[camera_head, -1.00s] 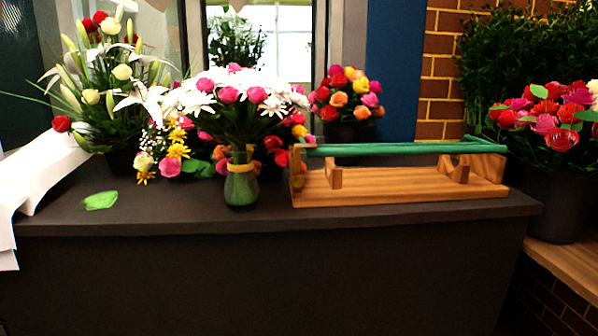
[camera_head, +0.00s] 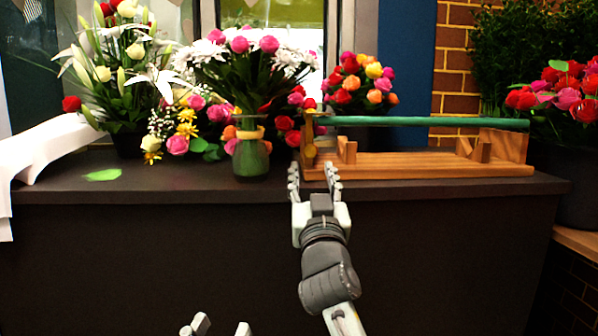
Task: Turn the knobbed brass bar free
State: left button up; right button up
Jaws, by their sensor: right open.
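The knobbed brass bar (camera_head: 310,146) stands upright at the left end of the wooden stand (camera_head: 430,165) on the dark counter. Its small knobs are hard to make out at this size. A long green bar (camera_head: 420,121) lies across the top of the stand. My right gripper (camera_head: 312,174) is open, fingers pointing up and away, just in front of and below the brass bar. It looks empty; whether a finger touches the bar I cannot tell. My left gripper (camera_head: 221,326) shows only its fingertips at the bottom edge, spread apart, away from the stand.
A green vase (camera_head: 251,158) with white and pink flowers stands close left of the stand. More bouquets line the back. A green leaf-like piece (camera_head: 103,175) and white paper (camera_head: 45,145) lie at left. The counter's front edge (camera_head: 430,198) runs below the stand.

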aim_at(310, 152)
jog(key=x, duration=0.7)
jog(key=shift+w+d, duration=0.2)
grip_shut()
